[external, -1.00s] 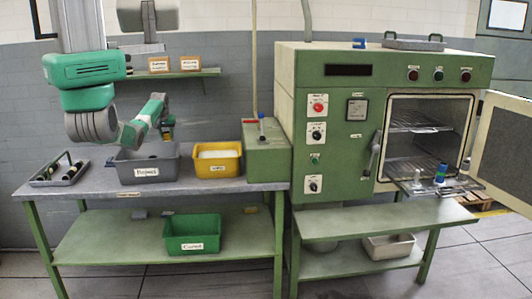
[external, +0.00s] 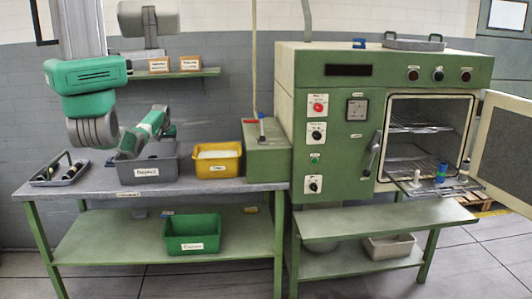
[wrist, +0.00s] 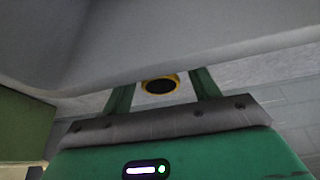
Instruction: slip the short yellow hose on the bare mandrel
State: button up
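My gripper (wrist: 162,92) is low at the grey bin (external: 131,174) on the bench; its tips are hidden in the external view. In the wrist view, the round end of a yellow hose (wrist: 148,88) with a dark bore shows between my two fingers. The fingers' far ends are cut off by a grey surface, so I cannot tell whether they press on the hose. A pale upright peg (external: 416,176), seemingly the bare mandrel, stands on the tray (external: 462,184) at the oven opening. Beside it, another peg carries a blue piece (external: 441,172).
A yellow bin (external: 218,171) and a green box with a lever (external: 266,160) stand right of the grey bin. A small tray (external: 40,182) with dark pieces lies at left. The oven door (external: 506,150) is open at right. A green bin (external: 191,245) sits below.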

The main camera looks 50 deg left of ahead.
jog(key=shift+r, duration=0.1)
jog(key=p+v, duration=0.3)
jog(key=v, duration=0.9)
jog(key=shift+p, duration=0.3)
jog(key=shift+w, duration=0.1)
jog(key=w+d+r+m+t, duration=0.2)
jog(key=w+d+r+t, duration=0.1)
jog(key=w+d+r, duration=0.4)
jog(key=w+d+r+m+t+y, duration=0.15)
jog(key=w+d+r+t, duration=0.25)
jog(key=d, duration=0.6)
jog(key=w+d+r+m+t, duration=0.2)
jog(key=w+d+r+t, duration=0.1)
jog(key=w+d+r, duration=0.4)
jog(key=s+d+r+m+t+h, duration=0.2)
jog(key=s+d+r+t, duration=0.25)
jog(key=d+r, duration=0.5)
jog(key=s+d+r+m+t+h, duration=0.15)
jog(key=s+d+r+t, duration=0.35)
jog(key=d, duration=0.7)
jog(key=s+d+r+m+t+h, duration=0.1)
jog(key=s+d+r+t, duration=0.1)
jog(key=s+d+r, duration=0.4)
jog(key=s+r, duration=0.1)
jog(key=s, duration=0.3)
jog(key=shift+s+r+m+t+h, duration=0.2)
jog(key=shift+s+m+t+h, duration=0.1)
jog(key=shift+t, duration=0.05)
